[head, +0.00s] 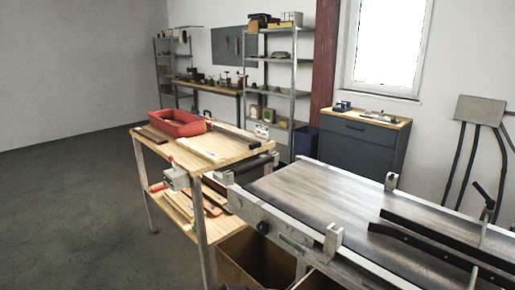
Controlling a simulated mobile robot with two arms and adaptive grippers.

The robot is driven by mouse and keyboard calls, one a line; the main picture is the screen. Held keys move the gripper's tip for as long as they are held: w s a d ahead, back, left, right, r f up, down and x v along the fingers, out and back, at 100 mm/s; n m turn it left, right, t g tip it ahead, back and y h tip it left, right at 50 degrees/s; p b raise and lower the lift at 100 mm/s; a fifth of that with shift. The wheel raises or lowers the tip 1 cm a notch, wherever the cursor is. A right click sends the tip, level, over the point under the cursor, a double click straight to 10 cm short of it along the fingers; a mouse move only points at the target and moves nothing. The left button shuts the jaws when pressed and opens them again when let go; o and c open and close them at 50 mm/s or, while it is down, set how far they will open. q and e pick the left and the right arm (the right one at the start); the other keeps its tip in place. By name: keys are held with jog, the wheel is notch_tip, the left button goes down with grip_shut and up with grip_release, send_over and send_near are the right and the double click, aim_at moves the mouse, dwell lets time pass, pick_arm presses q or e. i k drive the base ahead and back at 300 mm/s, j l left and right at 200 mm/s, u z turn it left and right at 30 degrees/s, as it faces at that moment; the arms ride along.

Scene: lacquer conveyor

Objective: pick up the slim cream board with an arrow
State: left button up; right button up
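A slim cream board (201,147) lies flat on the top of the wooden workbench (226,157), in front of the red tray. An arrow on it is too small to make out. Other boards lie on the bench's lower shelf (222,233), partly hidden, and I cannot tell whether one of them bears an arrow. Neither of my grippers shows in the head view.
A red tray (177,124) and a dark brown board (153,134) share the benchtop. The conveyor (330,199) stands close on the right, with a cardboard box (240,262) below. Floor at left is clear.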

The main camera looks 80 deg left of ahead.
aim_at(214, 157)
jog(key=u, duration=3.2)
jog(key=i+j+z, duration=0.1)
jog(key=z, duration=0.3)
jog(key=i+j+z, duration=0.1)
jog(key=z, duration=0.25)
jog(key=j+z, duration=0.2)
jog(key=z, duration=0.2)
jog(key=i+j+z, duration=0.1)
jog(key=z, duration=0.25)
jog(key=i+j+z, duration=0.1)
jog(key=j+z, duration=0.2)
jog(key=j, duration=0.6)
jog(key=j+z, duration=0.25)
jog(key=j, duration=0.7)
jog(key=k+j+z, duration=0.15)
jog(key=j+z, duration=0.15)
jog(key=j, duration=0.6)
